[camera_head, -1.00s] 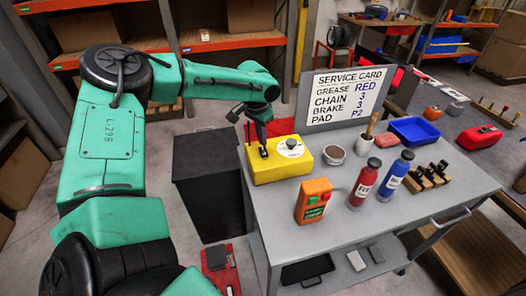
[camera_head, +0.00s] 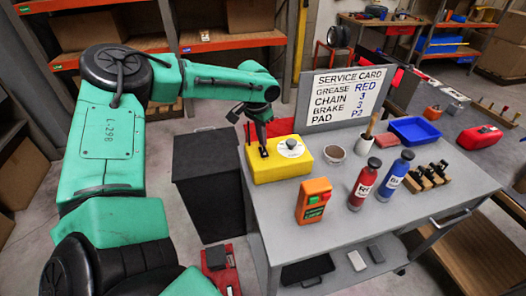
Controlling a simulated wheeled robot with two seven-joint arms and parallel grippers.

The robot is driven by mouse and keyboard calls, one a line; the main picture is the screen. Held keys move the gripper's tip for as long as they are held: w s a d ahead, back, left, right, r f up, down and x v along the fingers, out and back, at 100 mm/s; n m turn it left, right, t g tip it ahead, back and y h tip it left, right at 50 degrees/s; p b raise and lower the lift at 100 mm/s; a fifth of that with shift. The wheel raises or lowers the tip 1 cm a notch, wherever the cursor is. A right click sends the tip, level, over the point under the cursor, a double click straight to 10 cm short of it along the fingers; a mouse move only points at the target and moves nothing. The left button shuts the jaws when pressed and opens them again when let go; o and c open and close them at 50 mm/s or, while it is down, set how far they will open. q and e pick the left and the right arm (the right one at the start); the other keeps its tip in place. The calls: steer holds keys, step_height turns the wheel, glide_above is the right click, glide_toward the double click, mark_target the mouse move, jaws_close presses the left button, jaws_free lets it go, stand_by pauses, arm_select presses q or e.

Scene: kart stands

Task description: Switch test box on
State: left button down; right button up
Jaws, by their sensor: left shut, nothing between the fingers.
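The yellow test box (camera_head: 286,170) sits on the left end of the grey cart top. A round white dial (camera_head: 291,148) is on its upper face, with a small dark switch part left of it, mostly hidden by my gripper. My left gripper (camera_head: 263,148) points down over the left part of the box top. It is shut and empty, with its tips at or just above the switch area; I cannot tell whether they touch. The switch position is not clear. My right gripper is not in view.
The service card (camera_head: 345,97) stands behind the box. An orange device (camera_head: 314,201), a red bottle (camera_head: 365,184), a blue bottle (camera_head: 396,172), a grey cup (camera_head: 334,154) and a blue tray (camera_head: 414,130) share the cart top (camera_head: 350,225). A black bin (camera_head: 207,184) stands left.

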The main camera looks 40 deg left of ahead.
mark_target(262, 148)
arm_select(q)
steer(key=shift+f+b, duration=0.5)
steer(key=shift+f, duration=0.2)
steer(key=shift+s+f, duration=0.1)
steer(key=shift+f, duration=0.2)
stand_by(0.3)
steer(key=shift+r, duration=0.1)
step_height(262, 148, up, 7)
steer(key=p, duration=0.5)
steer(key=shift+p, duration=0.35)
